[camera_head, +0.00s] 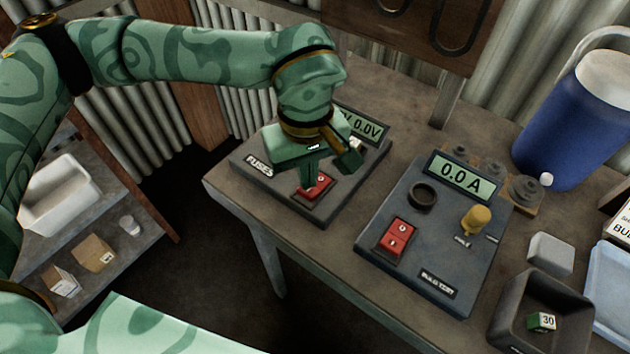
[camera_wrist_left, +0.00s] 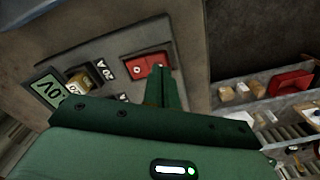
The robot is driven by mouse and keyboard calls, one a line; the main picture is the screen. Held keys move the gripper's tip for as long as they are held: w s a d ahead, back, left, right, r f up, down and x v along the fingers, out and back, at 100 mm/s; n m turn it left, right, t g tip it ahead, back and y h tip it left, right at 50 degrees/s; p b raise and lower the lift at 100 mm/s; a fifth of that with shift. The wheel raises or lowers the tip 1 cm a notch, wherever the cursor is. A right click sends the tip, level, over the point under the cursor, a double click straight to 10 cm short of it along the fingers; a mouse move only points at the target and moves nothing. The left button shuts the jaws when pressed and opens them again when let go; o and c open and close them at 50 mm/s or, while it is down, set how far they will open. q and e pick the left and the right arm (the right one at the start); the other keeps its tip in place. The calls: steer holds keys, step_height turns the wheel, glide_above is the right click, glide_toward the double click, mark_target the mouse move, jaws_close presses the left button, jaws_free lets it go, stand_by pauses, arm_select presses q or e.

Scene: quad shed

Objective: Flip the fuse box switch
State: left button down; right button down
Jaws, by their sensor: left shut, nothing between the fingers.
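The fuse box (camera_head: 349,187) is a dark panel lying on the bench, labelled FUSES, with a display showing 0.0V that my left arm partly covers. Its red rocker switch (camera_head: 319,187) sits near the front edge, and it also shows in the left wrist view (camera_wrist_left: 138,64). My left gripper (camera_head: 309,186) is shut and empty, pointing down, with its fingertips over the left part of the switch. In the left wrist view the fingertips (camera_wrist_left: 158,76) overlap one end of the switch. I cannot tell whether they touch it. My right gripper is not in view.
A second panel (camera_head: 470,268) labelled BULB TEST, with its own red switch (camera_head: 398,237) and a 0.0 A display, stands to the right. A blue jug (camera_head: 556,130) and a dark tray (camera_head: 508,318) are farther right. A shelf (camera_head: 140,215) stands at left.

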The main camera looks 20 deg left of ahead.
arm_select(q)
steer(key=shift+f+b, duration=0.5)
steer(key=shift+f, duration=0.35)
stand_by(0.3)
steer(key=shift+r+p, duration=2.4)
steer(key=shift+r, duration=1.2)
steer(key=shift+f, duration=0.1)
